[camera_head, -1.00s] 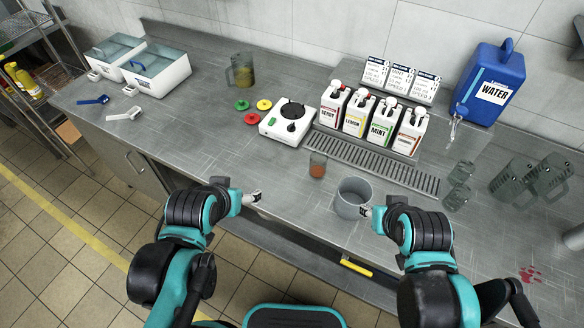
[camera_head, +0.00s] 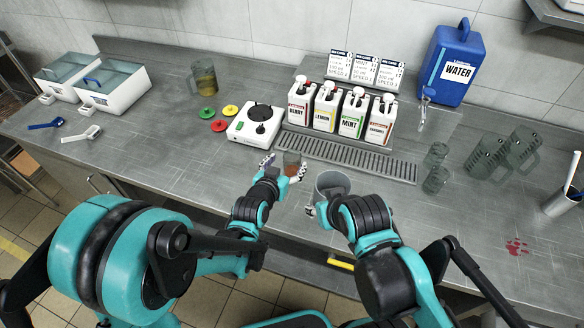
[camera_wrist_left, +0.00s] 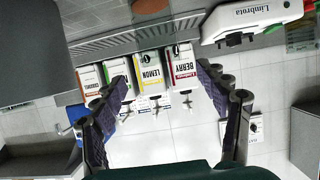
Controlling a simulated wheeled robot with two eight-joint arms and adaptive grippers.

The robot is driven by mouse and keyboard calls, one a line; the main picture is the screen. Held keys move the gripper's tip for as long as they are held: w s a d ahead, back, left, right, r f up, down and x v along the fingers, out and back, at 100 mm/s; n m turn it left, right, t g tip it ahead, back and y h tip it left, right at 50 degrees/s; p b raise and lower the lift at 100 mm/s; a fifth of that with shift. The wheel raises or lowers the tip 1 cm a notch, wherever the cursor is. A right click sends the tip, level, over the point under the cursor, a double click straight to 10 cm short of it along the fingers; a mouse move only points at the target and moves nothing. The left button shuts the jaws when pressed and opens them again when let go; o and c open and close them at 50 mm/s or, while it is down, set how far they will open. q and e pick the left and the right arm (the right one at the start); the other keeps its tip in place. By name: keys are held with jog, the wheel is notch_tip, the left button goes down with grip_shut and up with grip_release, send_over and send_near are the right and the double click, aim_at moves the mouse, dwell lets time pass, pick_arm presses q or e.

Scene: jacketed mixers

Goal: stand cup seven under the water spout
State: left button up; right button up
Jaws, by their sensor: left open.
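No cup number is readable. My right gripper (camera_head: 314,210) is at the grey pot (camera_head: 331,186); its grip is unclear.
Syrup bottles (camera_head: 326,105) stand behind the drain grate (camera_head: 346,157). A white scale or hotplate (camera_head: 255,125) is left of them. Clear jugs (camera_head: 486,158) stand at the right. The bench between the grate and the clear cups is free.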

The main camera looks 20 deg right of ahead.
aim_at(295, 152)
pick_arm(q)
jog(key=b+x, duration=0.2)
jog(key=x, duration=0.4)
jog(key=shift+w+f, duration=0.2)
jog(key=shift+f, duration=0.05)
jog(key=shift+s+r, duration=0.1)
jog(key=shift+c, duration=1.3)
jog(key=c, duration=1.1)
jog(key=shift+c, duration=0.4)
